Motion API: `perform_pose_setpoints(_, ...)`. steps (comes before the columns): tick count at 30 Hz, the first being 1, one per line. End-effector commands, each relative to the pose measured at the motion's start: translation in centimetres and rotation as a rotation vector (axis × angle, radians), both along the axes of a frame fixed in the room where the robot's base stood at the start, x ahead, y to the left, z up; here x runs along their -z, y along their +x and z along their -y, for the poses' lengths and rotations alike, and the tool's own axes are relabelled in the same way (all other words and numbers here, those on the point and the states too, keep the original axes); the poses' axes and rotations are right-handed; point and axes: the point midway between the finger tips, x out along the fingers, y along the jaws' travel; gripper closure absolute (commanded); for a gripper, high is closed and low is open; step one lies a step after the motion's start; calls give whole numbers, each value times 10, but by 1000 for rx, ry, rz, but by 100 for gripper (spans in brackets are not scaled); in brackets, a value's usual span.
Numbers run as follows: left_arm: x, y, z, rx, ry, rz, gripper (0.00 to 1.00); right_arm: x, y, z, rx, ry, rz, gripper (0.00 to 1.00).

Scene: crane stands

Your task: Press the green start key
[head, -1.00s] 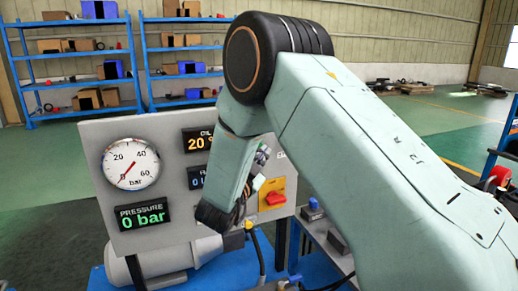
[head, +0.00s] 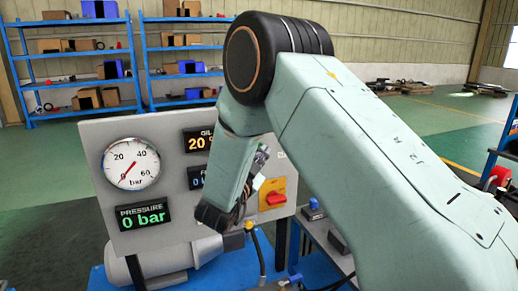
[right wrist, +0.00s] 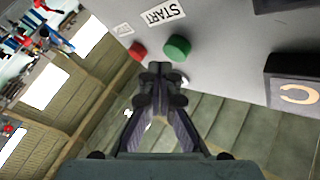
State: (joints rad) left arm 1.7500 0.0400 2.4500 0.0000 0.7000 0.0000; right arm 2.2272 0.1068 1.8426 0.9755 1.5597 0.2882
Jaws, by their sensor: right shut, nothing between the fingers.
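The green start key (right wrist: 177,48) is a round button on the grey panel, beside the START label (right wrist: 162,15) in the right wrist view. My right gripper (right wrist: 161,76) is shut and empty, its fingertips just short of the green key in that picture. I cannot tell whether they touch it. In the head view my right arm hides the green key and most of the gripper. The panel's pressure display (head: 142,214) reads 0 bar. My left gripper is not in view.
A red button (right wrist: 138,51) sits close beside the green key. The panel (head: 100,140) also carries a round gauge (head: 131,164) and a red rotary switch on a yellow plate (head: 275,198). Blue shelves (head: 143,60) stand far behind.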

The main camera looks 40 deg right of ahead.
Motion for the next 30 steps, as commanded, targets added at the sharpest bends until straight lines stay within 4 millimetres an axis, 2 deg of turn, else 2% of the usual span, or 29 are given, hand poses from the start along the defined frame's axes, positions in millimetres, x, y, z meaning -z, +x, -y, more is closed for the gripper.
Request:
perform_pose_setpoints(7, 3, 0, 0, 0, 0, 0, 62, 1, 7, 2, 0, 0, 0, 100)
perform_pose_setpoints(30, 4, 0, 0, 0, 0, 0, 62, 1, 11, 3, 1, 1, 1, 100)
